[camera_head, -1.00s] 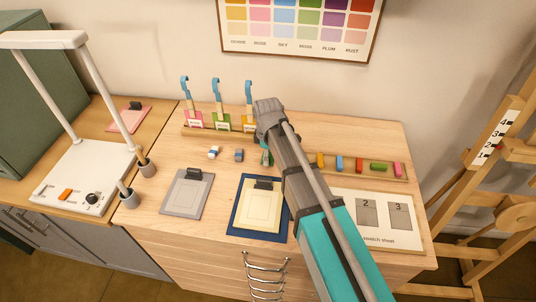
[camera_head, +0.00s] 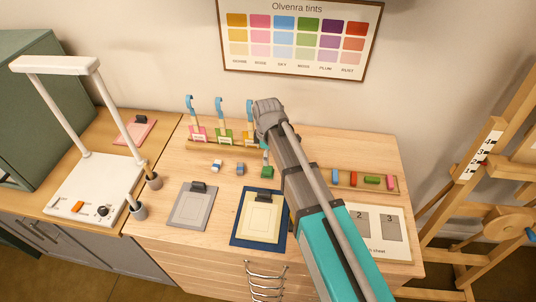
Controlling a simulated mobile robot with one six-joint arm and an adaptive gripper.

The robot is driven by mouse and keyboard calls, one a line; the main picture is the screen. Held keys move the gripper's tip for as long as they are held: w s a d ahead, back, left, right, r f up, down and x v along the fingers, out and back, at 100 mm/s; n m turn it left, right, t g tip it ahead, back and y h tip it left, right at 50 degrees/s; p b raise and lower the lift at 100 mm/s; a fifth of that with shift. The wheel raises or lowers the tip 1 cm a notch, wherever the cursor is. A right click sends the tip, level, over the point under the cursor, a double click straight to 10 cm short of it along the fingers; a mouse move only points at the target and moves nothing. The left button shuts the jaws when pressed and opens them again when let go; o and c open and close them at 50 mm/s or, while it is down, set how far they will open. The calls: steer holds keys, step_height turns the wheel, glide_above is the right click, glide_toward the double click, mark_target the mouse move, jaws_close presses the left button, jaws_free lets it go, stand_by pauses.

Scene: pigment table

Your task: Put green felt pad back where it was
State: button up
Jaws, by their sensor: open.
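A small dark green pad (camera_head: 267,172) lies on the wooden table top, just left of my arm and behind the cream sheet's clip. My gripper (camera_head: 264,153) is open just above and behind the green pad. My wrist and arm hide most of the fingers, so I cannot tell whether they touch the pad. Another green piece (camera_head: 372,180) lies in the long wooden tray (camera_head: 394,186) at the right, between a red and a pink piece.
Two small blocks, one whitish (camera_head: 217,165) and one grey-blue (camera_head: 240,168), lie left of the green pad. A wooden rack (camera_head: 234,145) with blue-hooked tools stands behind. A grey clipboard (camera_head: 192,207) and a navy board (camera_head: 238,239) lie in front. A numbered sheet (camera_head: 405,253) lies right.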

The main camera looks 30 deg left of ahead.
mark_target(268, 168)
steer(key=shift+r+p, duration=1.9)
steer(key=shift+r, duration=0.35)
steer(key=shift+d, duration=0.1)
steer(key=s+d+m, duration=0.1)
steer(key=d+m, duration=2)
steer(key=d, duration=2.5)
steer(key=shift+d+m, duration=0.15)
steer(key=shift+m, duration=0.15)
steer(key=shift+s, duration=0.1)
